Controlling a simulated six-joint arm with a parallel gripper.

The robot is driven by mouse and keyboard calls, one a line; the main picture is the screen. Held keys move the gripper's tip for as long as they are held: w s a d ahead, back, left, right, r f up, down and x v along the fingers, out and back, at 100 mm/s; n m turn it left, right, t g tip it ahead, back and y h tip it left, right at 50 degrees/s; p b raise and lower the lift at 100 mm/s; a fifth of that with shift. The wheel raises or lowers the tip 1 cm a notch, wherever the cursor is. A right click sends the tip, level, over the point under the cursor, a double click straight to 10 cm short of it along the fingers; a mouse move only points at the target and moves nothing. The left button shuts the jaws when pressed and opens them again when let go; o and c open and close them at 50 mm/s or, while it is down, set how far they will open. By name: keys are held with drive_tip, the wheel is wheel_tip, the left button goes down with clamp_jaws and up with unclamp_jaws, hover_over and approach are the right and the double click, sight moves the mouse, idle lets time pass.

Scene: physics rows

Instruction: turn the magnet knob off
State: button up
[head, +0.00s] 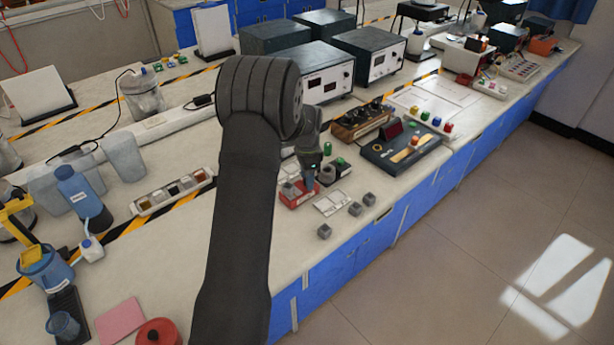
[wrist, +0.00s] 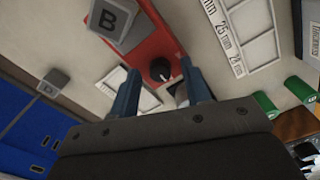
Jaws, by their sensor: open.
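The magnet knob (wrist: 160,69) is a small black round knob with a white pointer line, on a red base (wrist: 150,45). The pointer runs toward the lower right in the wrist view. The red base also shows in the head view (head: 293,199), partly behind my gripper. My gripper (wrist: 158,74) is open, its two blue fingers on either side of the knob in the picture. I cannot tell whether they touch it. In the head view my gripper (head: 309,182) points down over the base.
A white slotted card marked in mm (wrist: 240,38) lies beside the base. Grey blocks stand near the bench edge, one marked D (wrist: 53,82). A dark panel with coloured knobs (head: 400,146) is to the right.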

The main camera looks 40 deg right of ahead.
clamp_jaws()
drive_tip(key=shift+n, duration=0.3)
drive_tip(key=n, duration=1.7)
idle(0.5)
